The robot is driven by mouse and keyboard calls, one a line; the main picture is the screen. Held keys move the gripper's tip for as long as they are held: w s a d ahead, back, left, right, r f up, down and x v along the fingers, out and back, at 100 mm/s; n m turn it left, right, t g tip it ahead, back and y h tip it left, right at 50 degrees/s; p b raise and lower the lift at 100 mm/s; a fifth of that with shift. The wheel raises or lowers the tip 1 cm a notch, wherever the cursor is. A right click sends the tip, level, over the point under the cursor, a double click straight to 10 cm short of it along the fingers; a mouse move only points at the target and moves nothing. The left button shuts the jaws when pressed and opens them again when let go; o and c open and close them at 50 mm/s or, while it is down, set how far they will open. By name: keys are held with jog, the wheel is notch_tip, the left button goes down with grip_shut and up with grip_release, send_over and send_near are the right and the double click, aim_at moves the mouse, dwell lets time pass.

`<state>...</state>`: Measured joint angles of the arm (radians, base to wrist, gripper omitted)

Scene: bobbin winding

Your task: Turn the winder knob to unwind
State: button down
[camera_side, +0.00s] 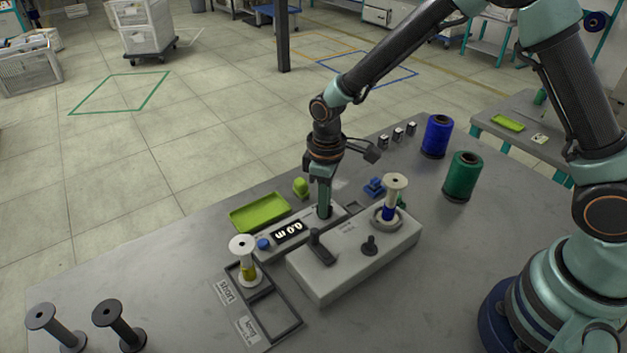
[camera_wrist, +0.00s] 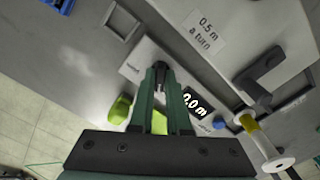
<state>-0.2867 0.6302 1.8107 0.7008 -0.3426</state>
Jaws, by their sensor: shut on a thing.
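The grey winder (camera_side: 340,282) stands on the table with a black crank (camera_side: 320,247) and a small black lever (camera_side: 370,246) on top. A white bobbin (camera_side: 396,183) with a little blue thread stands upright on its right end. Behind it is the counter box (camera_side: 268,247), its display (camera_side: 290,231) reading 0.0 m, with a blue button (camera_side: 263,244). My gripper (camera_side: 324,213) points down at the box's right end, shut on the knob there. The fingers mostly hide the knob; in the wrist view the fingertips (camera_wrist: 160,68) meet over it, beside the display (camera_wrist: 194,103).
A green tray (camera_side: 259,213) lies behind the box. Blue (camera_side: 436,136) and green (camera_side: 461,177) spools stand right. Two dark empty bobbins (camera_side: 120,325) stand front left.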

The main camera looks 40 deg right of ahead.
jog(key=shift+n, duration=0.9)
jog(key=c, duration=0.9)
grip_release()
jog(key=shift+r, duration=0.15)
notch_tip(320, 180, up, 12)
jog(key=shift+f, duration=0.1)
